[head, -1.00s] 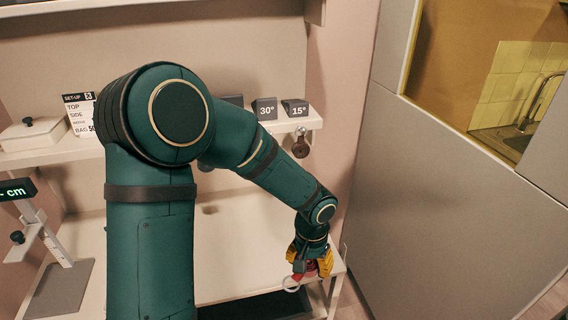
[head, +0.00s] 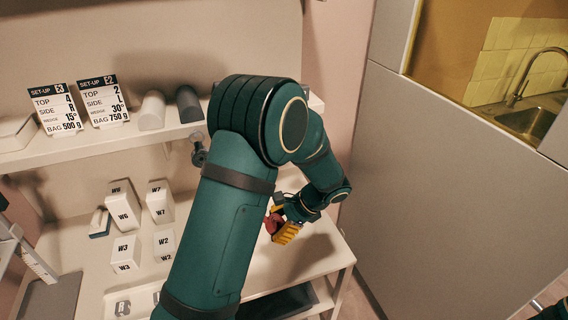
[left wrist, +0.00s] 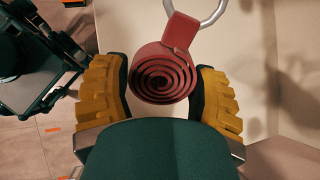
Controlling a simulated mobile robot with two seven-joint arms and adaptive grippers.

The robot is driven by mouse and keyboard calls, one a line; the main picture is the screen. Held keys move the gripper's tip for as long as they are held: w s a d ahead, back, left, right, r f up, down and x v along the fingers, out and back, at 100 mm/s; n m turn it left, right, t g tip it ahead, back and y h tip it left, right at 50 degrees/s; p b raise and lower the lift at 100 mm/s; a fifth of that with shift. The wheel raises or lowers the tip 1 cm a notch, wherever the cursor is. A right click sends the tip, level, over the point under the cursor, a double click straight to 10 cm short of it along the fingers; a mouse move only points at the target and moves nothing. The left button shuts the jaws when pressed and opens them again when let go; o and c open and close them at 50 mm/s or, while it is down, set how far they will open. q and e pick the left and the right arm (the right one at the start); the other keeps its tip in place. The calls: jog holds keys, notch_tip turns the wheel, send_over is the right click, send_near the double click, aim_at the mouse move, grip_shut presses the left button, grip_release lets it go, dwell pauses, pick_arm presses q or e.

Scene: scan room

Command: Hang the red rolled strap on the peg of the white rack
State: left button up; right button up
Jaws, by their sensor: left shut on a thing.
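My left gripper (head: 279,224) is shut on the red rolled strap (head: 271,221), above the right part of the lower white surface. In the left wrist view the strap (left wrist: 160,75) is a spiral roll held between the yellow fingers of the gripper (left wrist: 162,95). Its red tab and metal ring (left wrist: 222,10) point to the top of the picture. On the white rack (head: 90,149), a dark grey round item (head: 199,156) hangs at the front edge of the upper shelf. My left arm covers the shelf's right part, and I make out no free peg.
Several white weight blocks (head: 124,208) stand on the lower surface, left of my arm. Two set-up cards (head: 103,101) and two rollers (head: 152,111) are on the upper shelf. A dark tray (head: 280,302) lies below. A grey panel wall (head: 440,200) stands at the right.

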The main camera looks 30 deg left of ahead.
pick_arm(q)
jog(key=w+a+r+m+t+y+b, duration=0.2)
jog(key=w+a+r+m+t+y, duration=0.2)
jog(key=w+r+m+t+y, duration=0.75)
jog(key=w+a+n+h+b, duration=0.1)
jog(key=w+a+h+b, duration=0.1)
jog(key=w+a+b, duration=0.2)
jog(key=shift+w+a, duration=0.35)
jog(key=shift+a, duration=1.4)
jog(key=o, duration=1.3)
